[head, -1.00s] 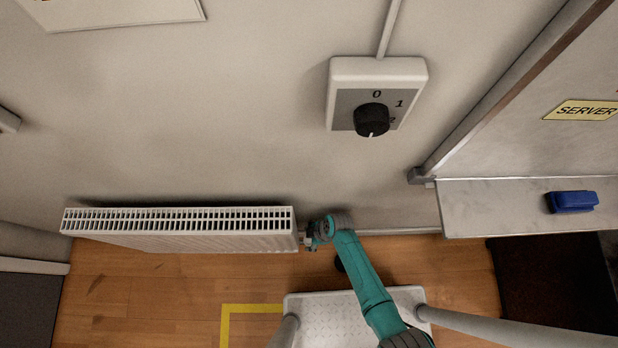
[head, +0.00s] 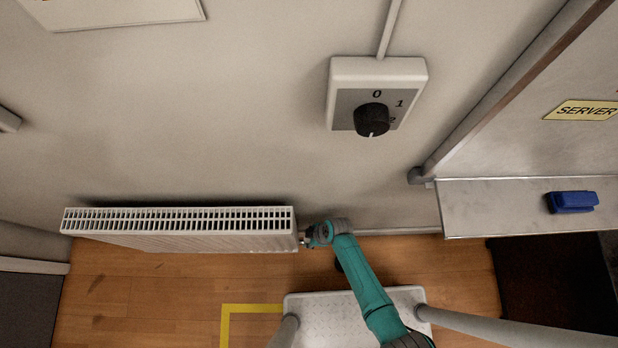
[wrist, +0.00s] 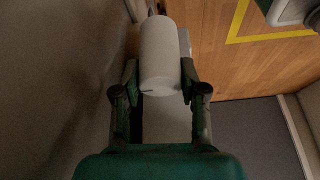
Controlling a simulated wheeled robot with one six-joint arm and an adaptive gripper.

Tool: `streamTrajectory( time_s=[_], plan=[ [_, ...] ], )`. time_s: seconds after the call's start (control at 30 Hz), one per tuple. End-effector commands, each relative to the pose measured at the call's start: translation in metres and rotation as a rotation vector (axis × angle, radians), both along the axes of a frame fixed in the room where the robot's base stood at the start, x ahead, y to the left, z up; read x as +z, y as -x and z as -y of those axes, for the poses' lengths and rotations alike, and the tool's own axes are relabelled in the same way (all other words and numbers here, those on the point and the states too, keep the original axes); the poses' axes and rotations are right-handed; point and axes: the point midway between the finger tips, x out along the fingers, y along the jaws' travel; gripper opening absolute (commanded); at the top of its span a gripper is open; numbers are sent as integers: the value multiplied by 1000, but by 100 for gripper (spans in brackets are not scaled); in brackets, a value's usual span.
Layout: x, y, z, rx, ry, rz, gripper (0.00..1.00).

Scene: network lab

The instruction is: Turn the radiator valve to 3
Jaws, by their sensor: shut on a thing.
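The white radiator (head: 180,228) stands low against the wall in the head view, left of my arm. In the wrist view the radiator valve (wrist: 160,55) is a white cylindrical knob with a short dark mark near its lower edge. My gripper (wrist: 160,82) is shut on the knob, one finger on each side. In the head view my gripper (head: 308,237) is at the radiator's right end, and my wrist hides most of the valve. No numbers on the valve can be read.
A wall box with a black rotary knob (head: 371,119) is above. A grey shelf (head: 500,208) with a blue object (head: 571,202) is at right. Yellow tape (head: 226,325) marks the wooden floor. The wall (wrist: 60,90) is close along the gripper's left in the wrist view.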

Motion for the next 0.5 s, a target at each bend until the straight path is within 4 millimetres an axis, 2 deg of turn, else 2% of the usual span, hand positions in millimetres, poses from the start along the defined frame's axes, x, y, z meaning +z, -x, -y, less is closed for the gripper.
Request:
streamTrajectory(
  time_s=[0.2,0.5],
  plan=[
    [0,1,0,-110,0,0,7],
    [0,1,1,-124,0,-1,7]
  ],
)
